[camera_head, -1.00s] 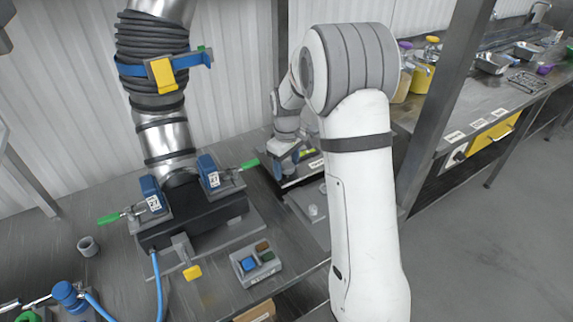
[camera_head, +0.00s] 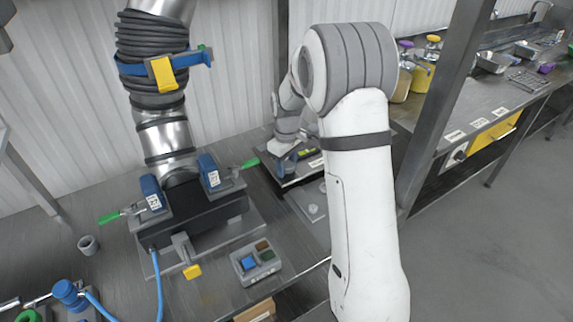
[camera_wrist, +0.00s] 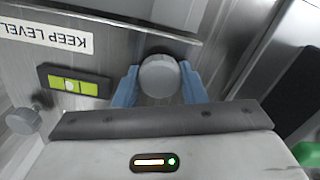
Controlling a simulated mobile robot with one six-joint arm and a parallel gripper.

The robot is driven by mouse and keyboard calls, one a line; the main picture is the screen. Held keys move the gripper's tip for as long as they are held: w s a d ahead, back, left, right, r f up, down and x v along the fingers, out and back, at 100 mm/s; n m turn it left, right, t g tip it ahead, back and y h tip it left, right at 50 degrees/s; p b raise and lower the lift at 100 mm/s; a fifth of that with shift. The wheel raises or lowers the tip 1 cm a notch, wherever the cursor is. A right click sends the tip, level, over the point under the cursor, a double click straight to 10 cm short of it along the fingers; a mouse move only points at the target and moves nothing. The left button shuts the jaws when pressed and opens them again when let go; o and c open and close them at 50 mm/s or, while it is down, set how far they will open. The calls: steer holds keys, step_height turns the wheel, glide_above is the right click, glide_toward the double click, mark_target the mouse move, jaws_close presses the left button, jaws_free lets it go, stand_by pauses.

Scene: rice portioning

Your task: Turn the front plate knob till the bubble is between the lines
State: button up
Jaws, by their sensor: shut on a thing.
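The front plate knob (camera_wrist: 159,77) is a round grey knob at the upper middle of the wrist view. My gripper (camera_wrist: 160,88) has its blue fingers on either side of the knob, shut on it. The bubble level (camera_wrist: 80,86) is a yellow-green vial in a dark frame, left of the knob. A pale bubble (camera_wrist: 70,86) shows a little left of the vial's middle. The lines are too small to tell the bubble's place between them. In the head view, the level (camera_head: 306,153) is small and my gripper is partly hidden.
A "KEEP LEVEL" label (camera_wrist: 45,32) is on the plate. A second grey knob (camera_wrist: 22,120) stands at the left of the wrist view. The black clamped base (camera_head: 195,220) with green-handled clamps and a button box (camera_head: 256,262) stand left of my arm. A steel post (camera_head: 450,90) rises to the right.

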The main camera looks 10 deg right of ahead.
mark_target(288, 164)
steer(key=m+b, duration=0.1)
steer(key=m, duration=0.4)
steer(key=shift+m, duration=0.3)
steer(key=m+b, duration=0.1)
steer(key=m, duration=0.5)
steer(key=shift+d, duration=0.15)
stand_by(0.4)
steer(key=o, duration=1)
steer(key=shift+r, duration=0.1)
step_height(288, 164, up, 8)
steer(key=shift+f+b, duration=0.2)
steer(key=shift+b, duration=0.1)
